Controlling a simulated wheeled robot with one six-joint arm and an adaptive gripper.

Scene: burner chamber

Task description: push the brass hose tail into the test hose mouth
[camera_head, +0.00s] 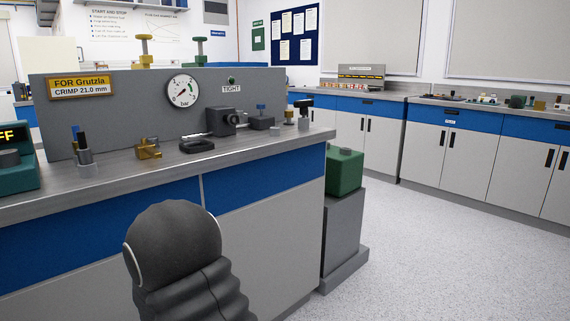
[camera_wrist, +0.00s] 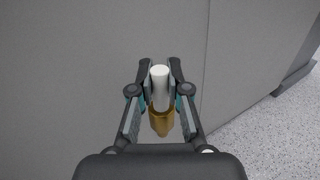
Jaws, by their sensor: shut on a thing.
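In the wrist view my gripper (camera_wrist: 161,72) is shut on the brass hose tail (camera_wrist: 161,123). A pale round-ended cylinder stands out between the fingertips, and the brass part shows below it, nearer the palm. Whether the two are one piece I cannot tell. Behind them is only a plain grey cabinet front, with no hose mouth in that view. In the head view my gripper does not show. I cannot make out the test hose mouth for sure. A dark block with a round face (camera_head: 222,121) and a black ring-like piece (camera_head: 196,146) are on the bench.
The bench top (camera_head: 120,177) carries a brass fitting (camera_head: 149,149), a holder with upright tools (camera_head: 84,150) and a teal device (camera_head: 15,160) at left. A grey panel with a pressure gauge (camera_head: 183,91) stands behind. A green box (camera_head: 344,171) is beyond the bench end. Floor at right is clear.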

